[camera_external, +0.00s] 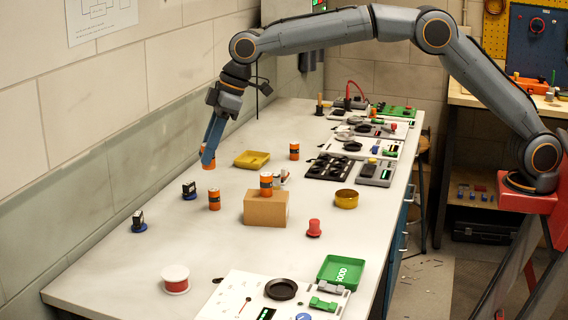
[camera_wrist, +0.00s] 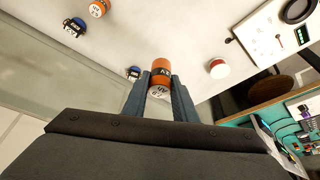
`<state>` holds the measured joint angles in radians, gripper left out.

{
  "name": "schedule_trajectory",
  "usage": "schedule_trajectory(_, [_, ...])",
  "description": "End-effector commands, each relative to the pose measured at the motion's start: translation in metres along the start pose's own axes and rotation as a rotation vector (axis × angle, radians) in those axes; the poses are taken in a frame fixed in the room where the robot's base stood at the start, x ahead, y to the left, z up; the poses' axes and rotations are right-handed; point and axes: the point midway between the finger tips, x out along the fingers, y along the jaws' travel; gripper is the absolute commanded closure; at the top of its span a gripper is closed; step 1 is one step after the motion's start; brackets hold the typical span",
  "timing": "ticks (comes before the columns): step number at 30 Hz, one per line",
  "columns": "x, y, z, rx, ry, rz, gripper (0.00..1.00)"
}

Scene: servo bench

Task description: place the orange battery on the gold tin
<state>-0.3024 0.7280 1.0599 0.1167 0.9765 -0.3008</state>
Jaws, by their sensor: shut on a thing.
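My gripper (camera_external: 209,152) is shut on an orange battery (camera_external: 208,164), held above the left side of the bench near the wall. In the wrist view the held orange battery (camera_wrist: 162,70) sits between the two blue fingers of my gripper (camera_wrist: 160,88). The gold tin (camera_external: 346,199) stands on the bench right of the cardboard box, well to the right of my gripper. Other orange batteries stand on the bench (camera_external: 214,200), on the box (camera_external: 266,184) and farther back (camera_external: 294,151).
The cardboard box (camera_external: 265,209) stands between my gripper and the gold tin. Bare bench lies at the front left.

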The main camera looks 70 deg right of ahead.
Motion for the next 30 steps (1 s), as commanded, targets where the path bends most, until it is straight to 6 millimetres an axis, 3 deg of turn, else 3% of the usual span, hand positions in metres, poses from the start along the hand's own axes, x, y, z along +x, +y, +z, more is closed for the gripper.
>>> schedule_trajectory(8, [-0.022, 0.027, 0.03, 0.053, 0.001, 0.022, 1.0])
schedule_trajectory(14, [-0.044, 0.051, 0.064, 0.106, 0.002, 0.043, 1.0])
schedule_trajectory(17, [-0.059, 0.066, 0.092, 0.145, 0.003, 0.059, 1.0])
schedule_trajectory(22, [-0.089, 0.09, 0.157, 0.226, 0.002, 0.093, 1.0])
schedule_trajectory(30, [-0.126, 0.105, 0.267, 0.349, 0.003, 0.145, 1.0])
